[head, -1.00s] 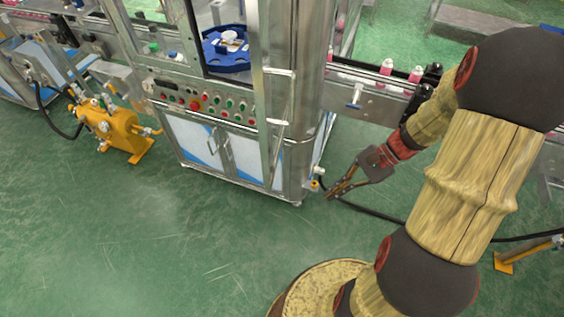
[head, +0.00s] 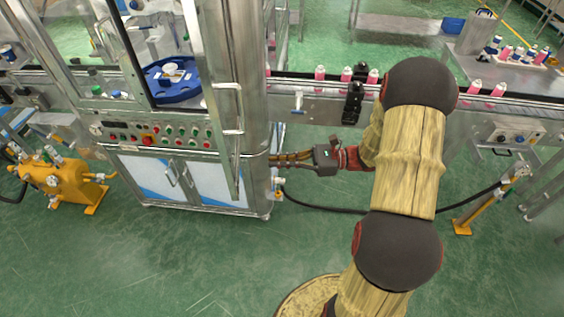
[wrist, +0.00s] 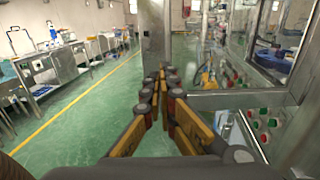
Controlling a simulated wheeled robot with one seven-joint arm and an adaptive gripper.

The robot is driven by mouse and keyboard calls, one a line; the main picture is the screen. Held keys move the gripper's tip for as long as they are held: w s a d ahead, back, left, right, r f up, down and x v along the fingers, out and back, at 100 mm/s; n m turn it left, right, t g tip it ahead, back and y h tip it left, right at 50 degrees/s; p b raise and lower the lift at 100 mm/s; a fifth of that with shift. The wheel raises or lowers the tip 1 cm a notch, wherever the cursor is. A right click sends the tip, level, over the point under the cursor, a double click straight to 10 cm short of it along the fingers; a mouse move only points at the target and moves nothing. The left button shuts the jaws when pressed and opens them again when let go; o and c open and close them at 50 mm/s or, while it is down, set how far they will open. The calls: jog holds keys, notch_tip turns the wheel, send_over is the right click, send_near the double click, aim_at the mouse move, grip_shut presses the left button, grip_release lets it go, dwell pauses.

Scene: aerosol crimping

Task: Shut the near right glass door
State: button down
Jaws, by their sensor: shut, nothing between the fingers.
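The near right glass door (head: 217,100) is metal-framed and stands swung out from the tall machine's front, seen nearly edge-on, with a bar handle (head: 240,108). To its left is the opening, with a blue rotary fixture (head: 172,92) visible inside. My gripper (head: 272,158) is shut and empty, at the right of the machine's front corner, fingers pointing left. In the wrist view the shut fingers (wrist: 168,75) point at an upright metal panel (wrist: 153,35), which looks like the door. I cannot tell whether they touch it.
A button panel (head: 165,134) lies below the opening, above cabinet doors (head: 205,182). A conveyor (head: 320,92) with pink bottles runs to the right behind my arm. A yellow pump unit (head: 55,180) stands at left. A black hose (head: 330,209) lies on otherwise clear green floor.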

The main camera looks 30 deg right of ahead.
aim_at(233, 164)
jog(key=b+x, duration=0.1)
jog(key=x, duration=0.8)
jog(key=shift+w+a, duration=0.2)
jog(key=shift+a, duration=0.1)
